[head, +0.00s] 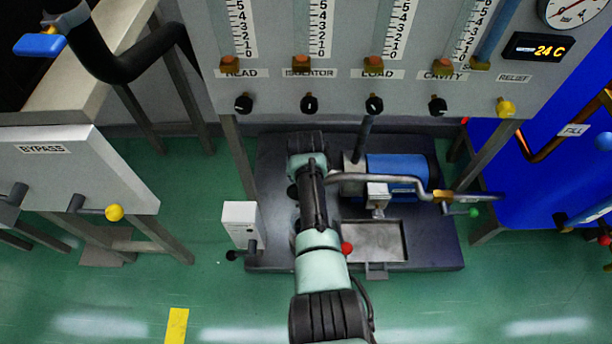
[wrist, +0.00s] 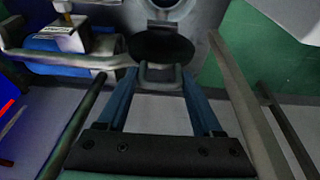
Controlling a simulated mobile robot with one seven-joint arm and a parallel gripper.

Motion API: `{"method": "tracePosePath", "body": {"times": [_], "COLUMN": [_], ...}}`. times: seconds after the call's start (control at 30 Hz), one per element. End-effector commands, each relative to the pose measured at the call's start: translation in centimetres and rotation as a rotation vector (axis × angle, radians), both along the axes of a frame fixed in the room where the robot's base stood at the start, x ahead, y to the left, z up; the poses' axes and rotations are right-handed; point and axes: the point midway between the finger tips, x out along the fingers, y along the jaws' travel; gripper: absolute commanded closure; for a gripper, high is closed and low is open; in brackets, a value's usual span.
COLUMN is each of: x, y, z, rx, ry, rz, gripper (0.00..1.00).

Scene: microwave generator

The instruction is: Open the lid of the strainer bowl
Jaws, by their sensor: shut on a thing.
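In the wrist view, the two blue fingers of my gripper (wrist: 160,82) are closed in on a grey tab. The tab sits at the near edge of a dark round piece, which looks like the strainer bowl's lid (wrist: 160,46). Behind it is a grey metal body with a round opening (wrist: 170,8), likely the strainer bowl. I cannot tell how far the lid is tilted from the bowl. In the head view, my arm covers the fingertips and most of the strainer.
A blue motor or pump (head: 398,168) with a metal pipe (head: 350,177) stands right of my arm, close by. A shallow metal tray (head: 375,243) and a red knob (head: 347,249) are also near. The gauge panel (head: 330,92) rises behind. Green floor lies left.

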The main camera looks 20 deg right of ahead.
Motion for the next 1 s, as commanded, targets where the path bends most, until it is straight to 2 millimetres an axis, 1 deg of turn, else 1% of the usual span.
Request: {"method": "tracePosePath", "body": {"times": [0.03,0.07,0.1,0.23,0.27,0.53,0.63,0.77,1.0], "x": [0.6,0.6,0.6,0.5,0.4,0.2,0.1,-0.3,-1.8], "y": [-0.1,-0.1,-0.1,-0.1,-0.1,0.0,0.0,0.1,0.6], "z": [0.5,0.5,0.6,0.4,0.4,0.3,0.8,2.5,7.4], "rx": [-0.005,-0.005,-0.005,-0.004,-0.004,-0.003,-0.002,-0.002,-0.003], "ry": [-0.019,-0.019,-0.019,-0.016,-0.015,-0.009,-0.009,-0.010,-0.012], "rz": [0.001,0.001,0.001,0.001,0.001,0.001,0.001,0.000,0.001], "gripper": [1.00,1.00,0.29,0.06,0.03,0.03,0.03,0.03,0.03]}}
